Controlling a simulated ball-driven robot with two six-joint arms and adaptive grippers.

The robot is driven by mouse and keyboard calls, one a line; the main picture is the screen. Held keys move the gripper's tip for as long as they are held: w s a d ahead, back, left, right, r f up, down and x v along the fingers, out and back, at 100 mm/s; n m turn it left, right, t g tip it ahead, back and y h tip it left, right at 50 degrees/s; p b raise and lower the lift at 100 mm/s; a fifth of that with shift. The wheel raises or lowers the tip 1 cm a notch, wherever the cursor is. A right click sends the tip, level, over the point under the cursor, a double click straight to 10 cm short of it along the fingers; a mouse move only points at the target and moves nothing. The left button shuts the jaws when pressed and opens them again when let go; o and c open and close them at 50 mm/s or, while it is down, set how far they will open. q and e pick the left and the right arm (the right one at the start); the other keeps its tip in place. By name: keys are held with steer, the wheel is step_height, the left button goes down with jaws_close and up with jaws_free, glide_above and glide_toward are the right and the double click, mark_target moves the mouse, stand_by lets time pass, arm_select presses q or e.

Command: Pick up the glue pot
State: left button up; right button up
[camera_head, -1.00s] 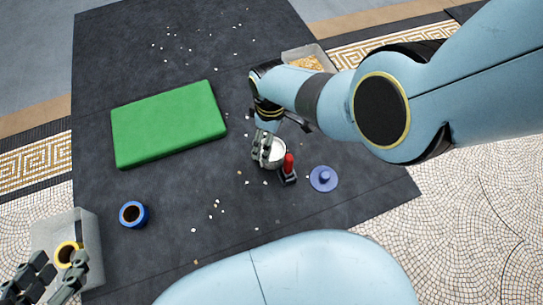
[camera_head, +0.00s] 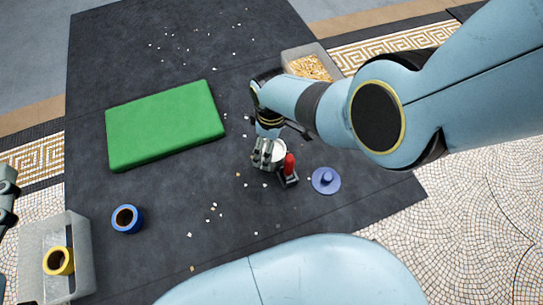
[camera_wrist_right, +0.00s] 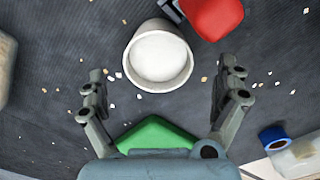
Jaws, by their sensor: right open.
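The glue pot looks like a white round pot with white contents (camera_wrist_right: 158,56). In the head view it stands on the dark mat (camera_head: 279,150), partly hidden by my right gripper (camera_head: 266,155). In the right wrist view my right gripper (camera_wrist_right: 163,74) is open, with one finger on each side below the pot's level in the picture and a gap to both sides of it.
A red-handled tool (camera_head: 289,165) stands close beside the pot, also in the right wrist view (camera_wrist_right: 213,14). Right of it lies a purple-blue knobbed disc (camera_head: 326,181). A green slab (camera_head: 165,125), a blue roll (camera_head: 127,219), a grey bin holding a yellow roll (camera_head: 59,261), and scattered chips are around.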

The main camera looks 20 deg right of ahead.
mark_target(279, 152)
step_height(279, 152, down, 2)
steer(key=shift+f+b, duration=0.1)
steer(key=shift+b, duration=0.65)
steer(key=shift+f+b, duration=0.65)
steer(key=shift+f, duration=0.05)
steer(key=shift+w, duration=0.1)
arm_select(q)
step_height(279, 152, up, 18)
steer(key=w+d+m+t+h, duration=0.1)
steer(key=d+m+t+h, duration=0.1)
steer(key=t+h, duration=0.3)
steer(key=m+t, duration=0.1)
steer(key=t, duration=0.2)
steer(key=shift+w+r+m, duration=0.15)
steer(key=shift+w+m, duration=0.15)
arm_select(e)
steer(key=shift+c, duration=0.4)
steer(key=c, duration=1.6)
steer(key=shift+o, duration=0.2)
steer(key=shift+r, duration=0.1)
